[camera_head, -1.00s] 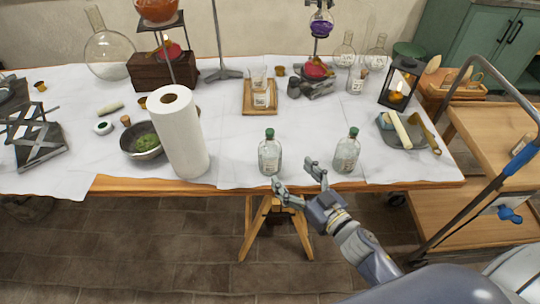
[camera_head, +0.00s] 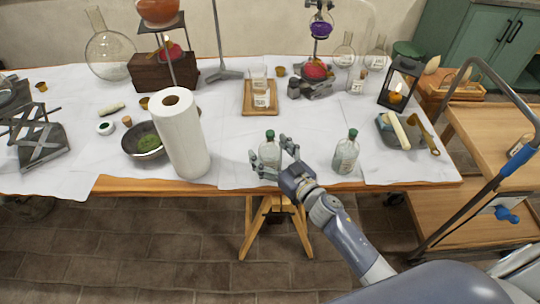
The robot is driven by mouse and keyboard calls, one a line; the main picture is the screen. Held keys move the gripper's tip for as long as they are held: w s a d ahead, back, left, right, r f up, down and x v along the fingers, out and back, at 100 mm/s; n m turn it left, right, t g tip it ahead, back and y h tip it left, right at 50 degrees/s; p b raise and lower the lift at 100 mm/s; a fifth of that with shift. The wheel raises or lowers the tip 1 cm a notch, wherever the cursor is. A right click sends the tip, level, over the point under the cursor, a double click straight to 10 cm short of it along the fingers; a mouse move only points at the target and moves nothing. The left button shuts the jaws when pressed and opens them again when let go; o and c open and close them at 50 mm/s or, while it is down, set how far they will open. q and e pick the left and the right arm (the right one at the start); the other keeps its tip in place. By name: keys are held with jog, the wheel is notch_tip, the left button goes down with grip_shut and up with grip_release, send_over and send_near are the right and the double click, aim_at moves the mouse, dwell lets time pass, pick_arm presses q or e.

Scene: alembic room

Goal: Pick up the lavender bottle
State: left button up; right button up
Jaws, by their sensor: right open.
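Two clear bottles with green caps stand upright near the front edge of the white-covered table. I cannot read their labels, so I cannot tell which is the lavender one. My right gripper (camera_head: 270,160) is open at the left bottle (camera_head: 269,150), with one finger on each side of it. The gripper hides the lower part of that bottle. I cannot tell whether the fingers touch it. The right bottle (camera_head: 346,153) stands apart, to the right of the gripper. My left gripper does not show.
A paper towel roll (camera_head: 183,135) stands to the left of the bottles, by a dark bowl (camera_head: 142,153). A wooden tray (camera_head: 260,111) with glassware lies behind. A slate plate (camera_head: 398,143) with a candle is at the right. The cloth between the bottles is mostly clear.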

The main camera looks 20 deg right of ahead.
jog(key=c, duration=1.2)
jog(key=shift+r, duration=0.1)
jog(key=c, duration=0.3)
